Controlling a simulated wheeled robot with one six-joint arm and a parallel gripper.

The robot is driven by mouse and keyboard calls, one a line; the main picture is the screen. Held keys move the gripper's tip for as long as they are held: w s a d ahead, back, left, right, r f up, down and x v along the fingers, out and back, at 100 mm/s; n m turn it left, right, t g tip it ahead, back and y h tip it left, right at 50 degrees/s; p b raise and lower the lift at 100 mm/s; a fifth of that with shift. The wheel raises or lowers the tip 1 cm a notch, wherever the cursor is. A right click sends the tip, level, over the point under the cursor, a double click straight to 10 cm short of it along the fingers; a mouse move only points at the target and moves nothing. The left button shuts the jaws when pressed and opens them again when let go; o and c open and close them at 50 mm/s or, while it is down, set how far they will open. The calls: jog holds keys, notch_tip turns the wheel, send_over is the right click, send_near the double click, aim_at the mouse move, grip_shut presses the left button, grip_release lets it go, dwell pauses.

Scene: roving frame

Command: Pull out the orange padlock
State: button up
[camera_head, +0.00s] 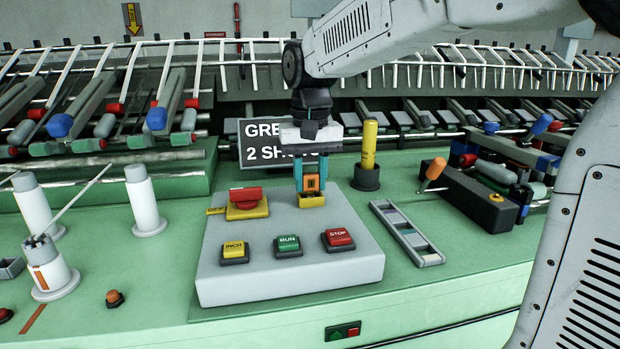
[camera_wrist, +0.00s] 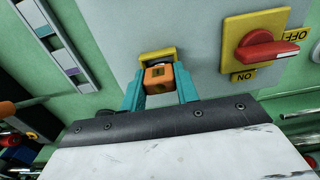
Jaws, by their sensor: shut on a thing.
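The orange padlock (camera_head: 312,183) is at the yellow hasp (camera_head: 312,200) at the back right of the grey control box. My gripper (camera_head: 312,180) points down with its teal fingers on both sides of the padlock, shut on it. In the wrist view the padlock (camera_wrist: 158,78) sits between the teal fingertips, right against the yellow hasp (camera_wrist: 157,56). I cannot tell whether its shackle still passes through the hasp.
The control box (camera_head: 290,265) carries a red rotary switch (camera_head: 246,200) and yellow, green and red buttons. A yellow cylinder in a dark cup (camera_head: 367,178) stands close right. A grey tray (camera_head: 407,233) lies right of the box. White spools stand left.

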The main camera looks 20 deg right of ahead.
aim_at(310, 173)
jog(key=shift+r, duration=2.2)
